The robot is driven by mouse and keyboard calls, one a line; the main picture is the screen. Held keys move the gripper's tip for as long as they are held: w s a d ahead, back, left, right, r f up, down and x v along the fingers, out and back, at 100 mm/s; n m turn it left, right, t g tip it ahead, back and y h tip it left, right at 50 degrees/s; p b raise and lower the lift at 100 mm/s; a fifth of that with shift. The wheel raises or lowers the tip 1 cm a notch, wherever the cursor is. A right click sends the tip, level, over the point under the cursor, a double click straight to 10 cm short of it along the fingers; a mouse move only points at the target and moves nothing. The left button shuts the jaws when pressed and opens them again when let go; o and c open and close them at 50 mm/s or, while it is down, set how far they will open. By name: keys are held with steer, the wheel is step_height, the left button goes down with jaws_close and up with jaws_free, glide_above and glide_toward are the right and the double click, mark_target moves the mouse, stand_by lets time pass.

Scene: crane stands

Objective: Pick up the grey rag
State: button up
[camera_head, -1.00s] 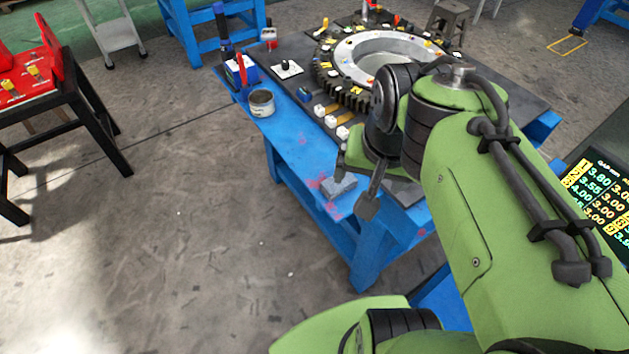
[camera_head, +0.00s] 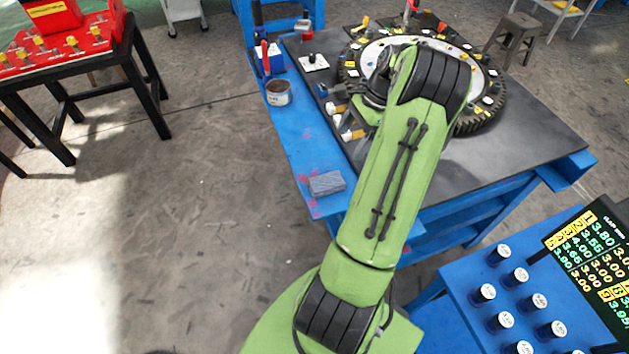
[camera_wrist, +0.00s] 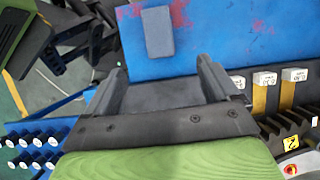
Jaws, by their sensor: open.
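The grey rag (camera_head: 327,183) lies flat as a small rectangular block on the blue front edge of the workbench (camera_head: 311,150). In the wrist view the rag (camera_wrist: 158,32) shows beyond my fingertips, on the blue surface with red paint marks. My gripper (camera_wrist: 162,72) is open and empty, its two fingers apart with dark bench top between them. The rag lies ahead of the fingers, not between them. In the head view my green arm mostly hides the gripper, which is near the bench's left side, farther back than the rag.
A large toothed ring (camera_head: 480,112) with small tagged parts sits on the bench. Yellow-and-white pieces (camera_wrist: 262,90) stand close to the right finger. A tin (camera_head: 278,93) stands farther back on the blue edge.

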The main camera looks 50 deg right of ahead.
mark_target(329, 180)
steer(key=b+x, duration=0.1)
steer(key=x, duration=0.6)
steer(key=b+x, duration=0.1)
steer(key=x, duration=0.7)
steer(key=shift+s+a+f, duration=0.1)
steer(key=shift+s+f, duration=0.05)
steer(key=shift+s, duration=0.05)
steer(key=shift+f, duration=0.2)
steer(key=c, duration=1.2)
steer(key=shift+o, duration=0.2)
step_height(329, 180, up, 10)
steer(key=p, duration=0.1)
steer(key=shift+r, duration=0.2)
